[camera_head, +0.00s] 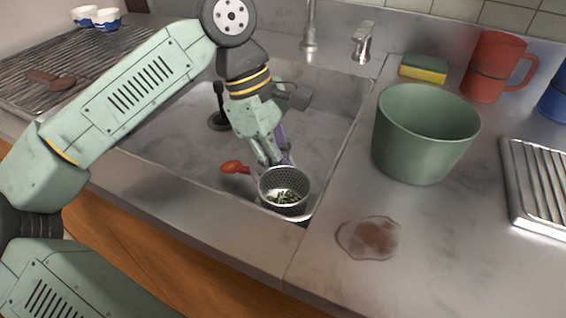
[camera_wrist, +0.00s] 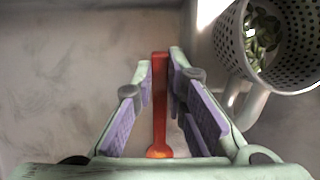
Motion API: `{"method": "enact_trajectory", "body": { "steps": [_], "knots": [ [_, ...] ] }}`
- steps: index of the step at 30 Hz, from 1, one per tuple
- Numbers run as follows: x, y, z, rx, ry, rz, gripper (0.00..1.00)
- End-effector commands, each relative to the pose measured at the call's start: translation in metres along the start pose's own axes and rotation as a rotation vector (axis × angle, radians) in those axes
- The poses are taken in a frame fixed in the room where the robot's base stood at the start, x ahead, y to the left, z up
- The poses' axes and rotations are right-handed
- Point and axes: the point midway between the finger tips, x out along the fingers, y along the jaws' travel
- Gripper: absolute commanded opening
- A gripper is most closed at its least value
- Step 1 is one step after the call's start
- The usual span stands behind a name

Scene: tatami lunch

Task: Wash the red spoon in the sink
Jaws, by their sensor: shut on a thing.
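The red spoon shows its rounded end (camera_head: 235,167) in the head view, inside the sink (camera_head: 180,130) near its front wall. In the wrist view its red handle (camera_wrist: 159,95) runs between the purple finger pads. My gripper (camera_head: 276,158) points down into the sink and is shut on the spoon; in the wrist view its fingertips (camera_wrist: 160,58) flank the handle. The fingers hide part of the spoon in the head view. I cannot tell whether the spoon touches the sink floor. The tap (camera_head: 310,28) stands behind the sink, with no water visible.
A perforated strainer cup (camera_head: 284,180) holding green bits is close beside my gripper; it also shows in the wrist view (camera_wrist: 228,50). A black plunger-like item (camera_head: 218,118) stands in the sink. A green bin (camera_head: 424,140), sponge (camera_head: 424,68) and red mug (camera_head: 490,66) occupy the right counter.

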Motion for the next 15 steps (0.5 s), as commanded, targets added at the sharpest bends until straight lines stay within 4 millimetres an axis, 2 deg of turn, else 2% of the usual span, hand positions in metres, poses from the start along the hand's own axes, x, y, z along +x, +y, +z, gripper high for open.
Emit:
{"method": "enact_trajectory", "body": {
  "steps": [15],
  "knots": [
    [-0.0011,-0.0001,-0.0036,-0.001,-0.001,0.0,0.0]
  ]
}}
